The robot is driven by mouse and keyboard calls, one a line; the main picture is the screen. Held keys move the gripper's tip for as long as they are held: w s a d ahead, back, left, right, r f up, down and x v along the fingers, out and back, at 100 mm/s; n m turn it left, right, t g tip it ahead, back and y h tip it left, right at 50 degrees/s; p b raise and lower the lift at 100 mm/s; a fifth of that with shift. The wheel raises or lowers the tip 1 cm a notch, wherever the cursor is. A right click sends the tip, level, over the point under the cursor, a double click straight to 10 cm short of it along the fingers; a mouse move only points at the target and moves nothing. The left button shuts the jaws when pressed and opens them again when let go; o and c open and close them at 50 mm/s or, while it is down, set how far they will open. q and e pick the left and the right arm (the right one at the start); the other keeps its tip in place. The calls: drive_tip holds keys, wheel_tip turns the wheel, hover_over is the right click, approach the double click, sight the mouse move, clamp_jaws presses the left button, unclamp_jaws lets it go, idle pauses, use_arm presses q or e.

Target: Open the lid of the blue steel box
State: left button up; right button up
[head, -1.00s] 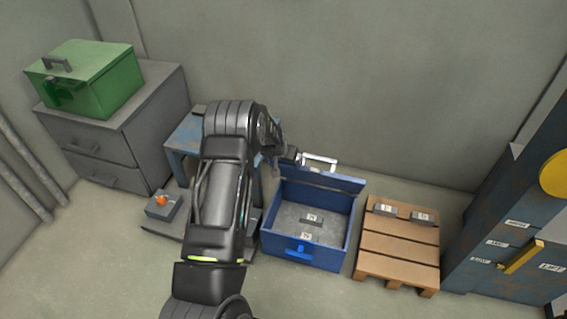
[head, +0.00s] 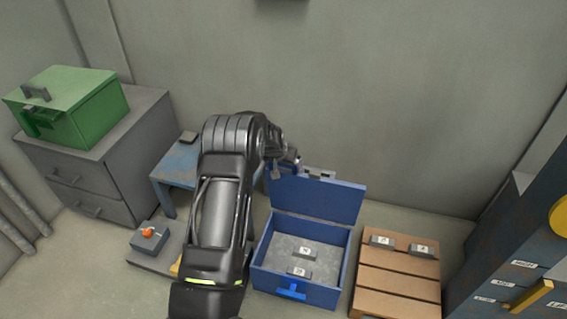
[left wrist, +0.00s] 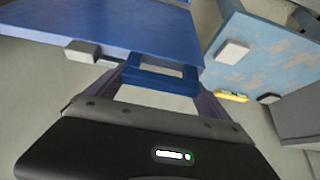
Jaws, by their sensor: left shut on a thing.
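The blue steel box (head: 318,292) stands on the floor right of my left arm. Its lid (head: 320,200) is raised to a steep angle at the back edge, with its inner face toward me. In the left wrist view the blue lid (left wrist: 120,28) fills the upper left, and a blue handle (left wrist: 155,80) lies between my fingers. My left gripper (head: 290,162) is shut on this handle, at the lid's upper left in the head view; its fingers are mostly hidden there. Two grey labelled blocks (head: 305,252) lie inside the box. My right gripper is not in view.
A wooden pallet (head: 398,275) with two labelled blocks stands right of the box. A blue table (head: 175,165) is behind my arm. A grey cabinet (head: 95,165) with a green box (head: 75,108) stands left. A dark blue cabinet (head: 520,240) with a yellow handle stands far right.

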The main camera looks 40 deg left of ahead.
use_arm(q)
drive_tip(key=o, duration=1.8)
drive_tip(key=p+v, duration=0.1)
drive_tip(key=v, duration=0.6)
drive_tip(key=shift+s+r, duration=0.2)
drive_tip(key=shift+r, duration=0.05)
